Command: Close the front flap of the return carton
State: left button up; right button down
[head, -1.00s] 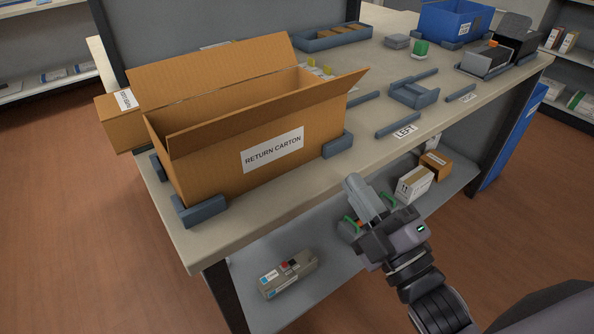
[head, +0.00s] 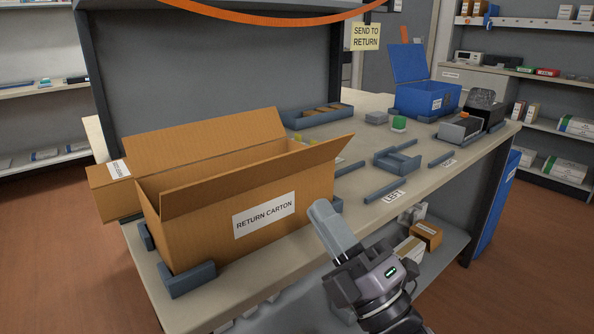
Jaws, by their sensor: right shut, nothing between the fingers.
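The return carton (head: 285,222) stands on the bench at the left, its white label facing me. Its front flap (head: 250,178) is open, slanting up and outward above the front wall. Its back flap (head: 205,138) stands raised behind the opening. A brown cardboard part (head: 110,196) with a small label juts out at the carton's left end; I cannot tell if it is a flap. My right gripper (head: 322,212) is shut and empty, in front of the carton's right front corner and below the front flap. No contact with the carton shows. My left gripper is out of view.
Grey corner blocks (head: 187,280) flank the carton's base. To the right on the bench are a grey holder (head: 397,160), rails, a blue bin (head: 428,98) and dark cartridges. A grey tray (head: 317,116) lies behind. Boxes sit on the shelf below.

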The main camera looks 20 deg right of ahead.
aim_at(285, 158)
jog(key=x, duration=0.6)
jog(key=shift+p, duration=0.4)
jog(key=shift+w+a+r, duration=0.25)
jog(key=shift+w+r, duration=0.15)
jog(key=shift+w, duration=0.15)
